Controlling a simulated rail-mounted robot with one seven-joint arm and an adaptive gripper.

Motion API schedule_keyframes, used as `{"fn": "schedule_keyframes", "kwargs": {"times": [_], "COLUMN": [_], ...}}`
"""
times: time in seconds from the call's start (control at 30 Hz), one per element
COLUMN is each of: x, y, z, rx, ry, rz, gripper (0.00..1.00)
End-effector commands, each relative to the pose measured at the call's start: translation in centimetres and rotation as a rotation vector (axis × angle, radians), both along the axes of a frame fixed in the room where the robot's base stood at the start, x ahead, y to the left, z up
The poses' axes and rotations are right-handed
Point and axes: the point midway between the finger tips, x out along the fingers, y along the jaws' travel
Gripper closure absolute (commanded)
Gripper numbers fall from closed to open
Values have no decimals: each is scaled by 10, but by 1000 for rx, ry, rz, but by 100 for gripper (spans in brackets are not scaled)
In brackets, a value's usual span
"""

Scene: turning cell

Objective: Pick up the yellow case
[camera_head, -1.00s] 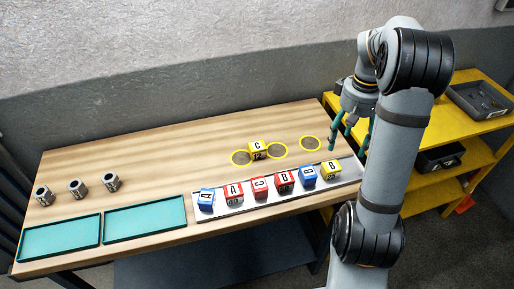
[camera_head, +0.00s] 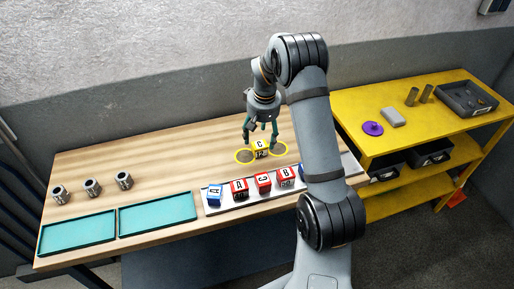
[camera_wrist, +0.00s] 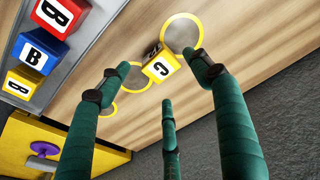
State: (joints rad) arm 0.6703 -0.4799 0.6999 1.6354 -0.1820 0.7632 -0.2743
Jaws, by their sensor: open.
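A yellow case (camera_head: 261,149) with a white top label marked C stands on the wooden table beside the yellow-rimmed rings. It also shows in the wrist view (camera_wrist: 162,69), turned on its side in the picture. My gripper (camera_head: 262,138) is open and empty, pointing down above this case. In the wrist view its green fingers (camera_wrist: 158,76) spread around the case in the picture, with no contact visible; the exact height gap cannot be told.
A pale strip (camera_head: 227,208) holds red and blue cases in a row. Two teal trays (camera_head: 158,232) and three metal cylinders (camera_head: 93,187) are at the left. A yellow shelf (camera_head: 400,146) stands at the right.

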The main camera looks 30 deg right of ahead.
Motion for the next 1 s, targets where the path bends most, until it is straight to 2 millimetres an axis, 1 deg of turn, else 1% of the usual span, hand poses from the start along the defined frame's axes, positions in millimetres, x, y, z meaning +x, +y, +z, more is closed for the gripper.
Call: {"fn": "schedule_keyframes", "kwargs": {"times": [0.07, 0.27, 0.5, 0.6, 0.7, 0.87, 1.0], "x": [1, 4, 11, 13, 14, 14, 14], "y": [0, -1, -3, -3, -4, -3, -3], "z": [-7, -20, -50, -59, -63, -64, -63], "rx": [1, 0, 0, -1, -1, -1, -1], "ry": [2, 3, 3, 1, -1, -1, -1], "rz": [0, 1, 2, 1, 1, 1, 1], "gripper": [36, 36, 36, 36, 36, 36, 43]}}
